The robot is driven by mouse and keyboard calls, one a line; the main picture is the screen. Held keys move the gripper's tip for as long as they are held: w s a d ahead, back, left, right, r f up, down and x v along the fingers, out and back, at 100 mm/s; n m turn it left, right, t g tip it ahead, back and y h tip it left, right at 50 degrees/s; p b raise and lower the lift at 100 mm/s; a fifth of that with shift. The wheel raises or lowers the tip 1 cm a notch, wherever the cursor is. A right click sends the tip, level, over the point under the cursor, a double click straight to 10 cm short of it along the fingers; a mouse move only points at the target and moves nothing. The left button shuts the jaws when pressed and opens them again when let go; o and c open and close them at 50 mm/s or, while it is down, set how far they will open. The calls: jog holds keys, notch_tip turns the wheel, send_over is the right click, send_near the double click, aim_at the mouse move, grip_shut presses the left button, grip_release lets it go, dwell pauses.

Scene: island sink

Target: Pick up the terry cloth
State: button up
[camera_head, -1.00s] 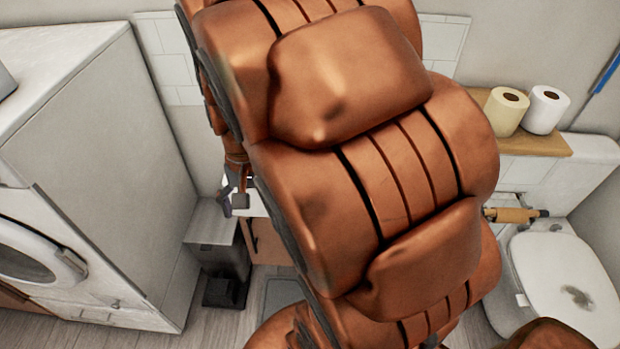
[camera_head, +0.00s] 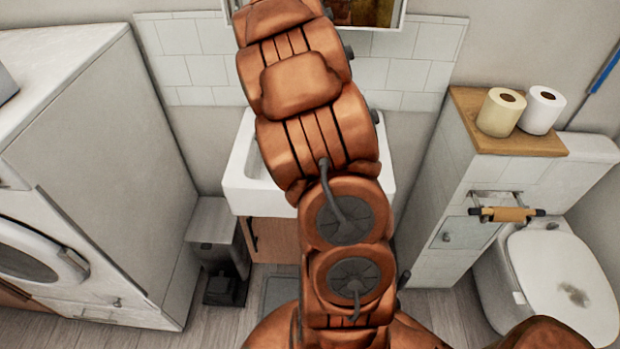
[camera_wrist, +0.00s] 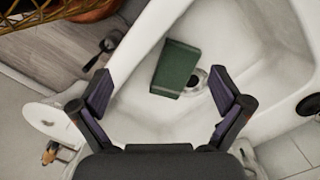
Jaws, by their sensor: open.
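The terry cloth (camera_wrist: 175,68) shows in the wrist view as a dark green, folded, block-like piece lying in the white sink (camera_wrist: 150,28), beside the drain (camera_wrist: 198,80). My gripper (camera_wrist: 162,84) is open and empty, with its two purple-padded fingers spread wide. The cloth appears between and beyond the fingertips, and neither finger visibly touches it. In the head view my arm passes over the sink (camera_head: 240,172) and hides much of the basin, the cloth and my gripper.
A washing machine (camera_head: 90,170) stands at left and a grey pedal bin (camera_head: 215,245) by the sink cabinet (camera_head: 275,240). At right are a tiled ledge with two paper rolls (camera_head: 520,110), a roll holder (camera_head: 505,214) and the toilet (camera_head: 565,280). Mirror (camera_head: 365,12) above the sink.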

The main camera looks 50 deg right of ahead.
jog(key=d+f+m, duration=0.1)
jog(key=d+f, duration=0.1)
jog(key=d+f+m, duration=0.1)
jog(key=d+f, duration=0.1)
jog(key=d, duration=0.1)
jog(key=d+f+m, duration=0.1)
jog(key=d+m, duration=0.1)
jog(key=d, duration=0.1)
jog(key=shift+w+d+f+t, duration=0.1)
jog(key=shift+f+t, duration=0.2)
jog(key=shift+f, duration=0.1)
jog(key=shift+w+f+p, duration=0.1)
jog(key=shift+f+p, duration=0.5)
jog(key=shift+f, duration=0.65)
jog(key=shift+w+f+p, duration=0.15)
jog(key=shift+f+p, duration=0.35)
jog(key=shift+f, duration=0.3)
jog(key=shift+w+f+p, duration=0.15)
jog(key=shift+f+p, duration=0.35)
jog(key=shift+f, duration=0.3)
jog(key=shift+w+a+f, duration=0.1)
jog(key=shift+a+f, duration=0.15)
jog(key=shift+f, duration=0.8)
jog(key=shift+c, duration=0.4)
jog(key=c, duration=1.1)
jog(key=shift+r+b, duration=1.35)
jog(key=shift+r, duration=3.7)
